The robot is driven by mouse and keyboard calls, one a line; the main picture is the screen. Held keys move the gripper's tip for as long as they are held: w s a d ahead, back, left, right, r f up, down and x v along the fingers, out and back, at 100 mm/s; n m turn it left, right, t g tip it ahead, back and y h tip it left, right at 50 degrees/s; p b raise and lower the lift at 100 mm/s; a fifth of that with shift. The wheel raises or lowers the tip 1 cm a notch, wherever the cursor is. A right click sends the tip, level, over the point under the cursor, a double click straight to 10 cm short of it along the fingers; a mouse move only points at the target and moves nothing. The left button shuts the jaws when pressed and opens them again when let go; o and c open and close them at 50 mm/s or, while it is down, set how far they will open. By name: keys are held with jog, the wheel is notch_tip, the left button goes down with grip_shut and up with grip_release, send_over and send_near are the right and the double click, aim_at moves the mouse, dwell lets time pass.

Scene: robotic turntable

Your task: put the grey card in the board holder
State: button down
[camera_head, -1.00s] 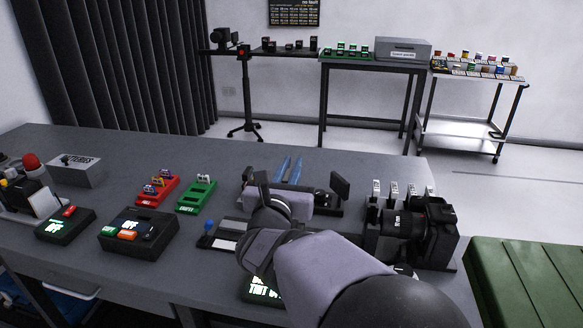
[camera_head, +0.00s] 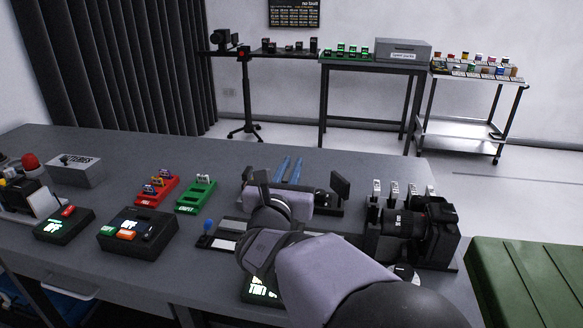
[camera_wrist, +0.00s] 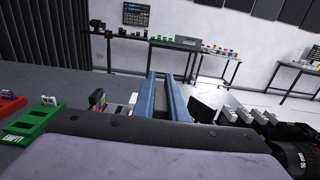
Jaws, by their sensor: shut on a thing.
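My gripper (camera_head: 292,160) has two blue fingers pointing away over the table, and they also show in the wrist view (camera_wrist: 160,76). They are close together, shut on the grey card, which is mostly hidden; only a narrow grey strip shows between them. The board holder (camera_head: 340,188) looks like a black stand with upright dark plates. Its right plate stands right of the fingers, and also shows in the wrist view (camera_wrist: 204,104). My arm and wrist hide much of its middle. I cannot tell whether the card touches the holder.
A camera (camera_head: 425,228) and several upright white-topped pieces stand right of the holder. A green tray (camera_head: 197,195), a red tray (camera_head: 157,192) and a black button box (camera_head: 140,232) are at left. The table behind the fingers is clear. A green case (camera_head: 525,285) is at lower right.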

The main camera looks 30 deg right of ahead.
jog(key=shift+f+b, duration=2)
jog(key=shift+b, duration=0.25)
jog(key=c, duration=1.7)
grip_release()
notch_tip(320, 180, up, 10)
jog(key=p, duration=0.2)
jog(key=shift+p, duration=0.35)
